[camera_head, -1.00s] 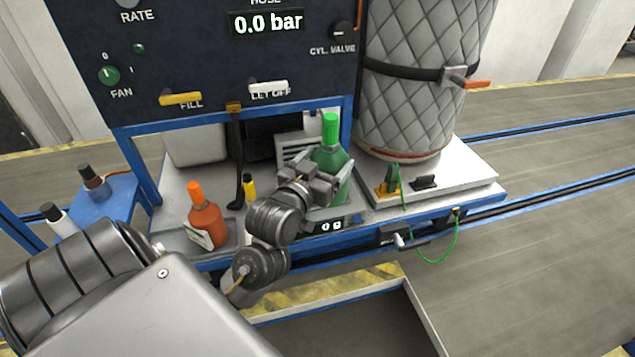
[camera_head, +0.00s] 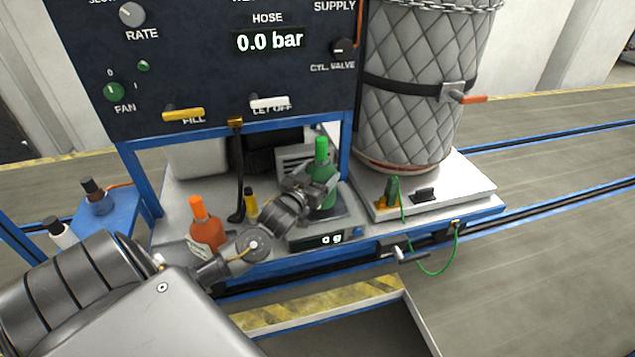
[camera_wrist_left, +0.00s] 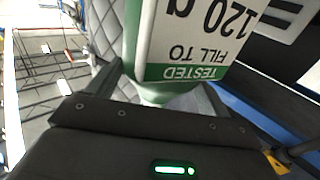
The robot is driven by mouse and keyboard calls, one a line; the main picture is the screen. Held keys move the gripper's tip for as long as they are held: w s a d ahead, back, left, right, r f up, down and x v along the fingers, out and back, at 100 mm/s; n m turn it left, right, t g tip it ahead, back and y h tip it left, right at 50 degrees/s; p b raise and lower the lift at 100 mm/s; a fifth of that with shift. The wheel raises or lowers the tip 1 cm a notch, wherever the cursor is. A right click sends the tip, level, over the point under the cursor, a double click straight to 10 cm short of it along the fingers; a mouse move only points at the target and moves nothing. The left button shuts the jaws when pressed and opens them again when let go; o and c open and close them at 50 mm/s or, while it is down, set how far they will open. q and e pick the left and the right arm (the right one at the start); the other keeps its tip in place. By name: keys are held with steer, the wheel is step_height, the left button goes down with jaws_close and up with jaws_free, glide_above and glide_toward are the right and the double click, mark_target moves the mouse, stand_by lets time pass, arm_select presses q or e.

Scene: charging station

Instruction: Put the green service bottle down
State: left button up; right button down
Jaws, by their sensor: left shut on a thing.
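The green service bottle (camera_head: 324,174) is upright above the plate of the scale (camera_head: 322,239), whose display reads 0 g. In the head view I cannot tell whether its base touches the plate. My left gripper (camera_head: 318,190) is shut around the bottle from the left, hiding part of its body. In the left wrist view the bottle's label (camera_wrist_left: 200,32) fills the top, upside down, reading "TESTED FILL TO 120 g". My right gripper is not in view.
A quilted cylinder (camera_head: 408,95) stands right of the scale. The panel (camera_head: 215,60) overhangs behind.

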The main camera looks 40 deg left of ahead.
arm_select(q)
step_height(320, 180, down, 3)
steer(key=shift+w+a+r+p, duration=0.1)
steer(key=shift+a+p, duration=0.05)
steer(key=shift+p, duration=0.5)
steer(key=shift+f, duration=0.2)
